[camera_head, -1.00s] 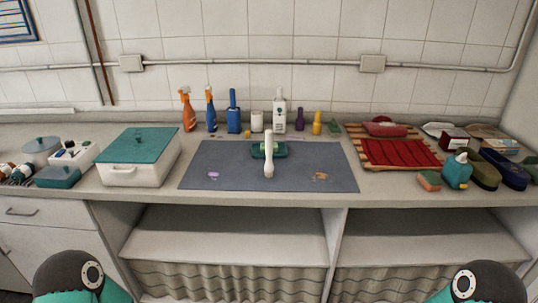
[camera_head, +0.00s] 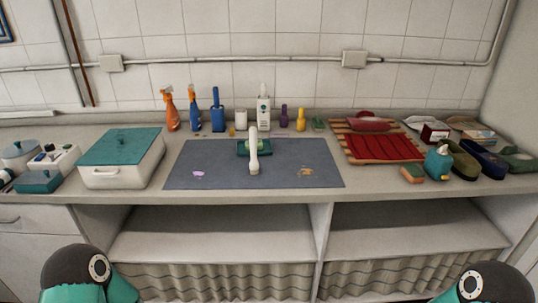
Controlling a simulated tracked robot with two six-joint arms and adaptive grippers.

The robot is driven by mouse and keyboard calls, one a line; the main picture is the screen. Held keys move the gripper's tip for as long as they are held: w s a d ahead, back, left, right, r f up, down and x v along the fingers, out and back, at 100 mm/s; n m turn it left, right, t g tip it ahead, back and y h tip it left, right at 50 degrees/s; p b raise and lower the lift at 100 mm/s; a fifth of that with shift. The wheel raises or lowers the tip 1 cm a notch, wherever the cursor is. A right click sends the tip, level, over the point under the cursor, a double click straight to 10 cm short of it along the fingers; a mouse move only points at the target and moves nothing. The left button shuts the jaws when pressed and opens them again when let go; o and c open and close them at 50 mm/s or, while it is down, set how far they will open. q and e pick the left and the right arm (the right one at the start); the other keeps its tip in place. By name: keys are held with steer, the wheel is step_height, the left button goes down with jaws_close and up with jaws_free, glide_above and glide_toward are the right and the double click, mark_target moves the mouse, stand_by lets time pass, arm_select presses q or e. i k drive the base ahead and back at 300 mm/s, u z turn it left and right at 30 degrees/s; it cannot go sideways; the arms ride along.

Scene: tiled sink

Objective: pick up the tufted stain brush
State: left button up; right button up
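A purple stain (camera_head: 198,174) and a brown stain (camera_head: 306,171) lie on the mat to either side. Neither gripper is in view. Only the upper parts of my two arms show at the bottom left and bottom right, well short of the counter.
A white box with a teal lid (camera_head: 121,159) stands left of the mat. Spray bottles (camera_head: 193,110) and other bottles stand behind it. A red ribbed cloth (camera_head: 383,148), a sponge (camera_head: 412,173) and a teal dispenser (camera_head: 438,163) are on the right. Open shelves (camera_head: 215,232) lie below the counter.

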mark_target(254, 164)
steer(key=u, duration=0.3)
steer(key=i, duration=0.2)
steer(key=z, duration=2.4)
steer(key=k, duration=0.3)
steer(key=u, duration=0.25)
steer(key=k, duration=1.05)
steer(key=u, duration=1.05)
steer(key=i, duration=1.4)
steer(key=z, duration=0.15)
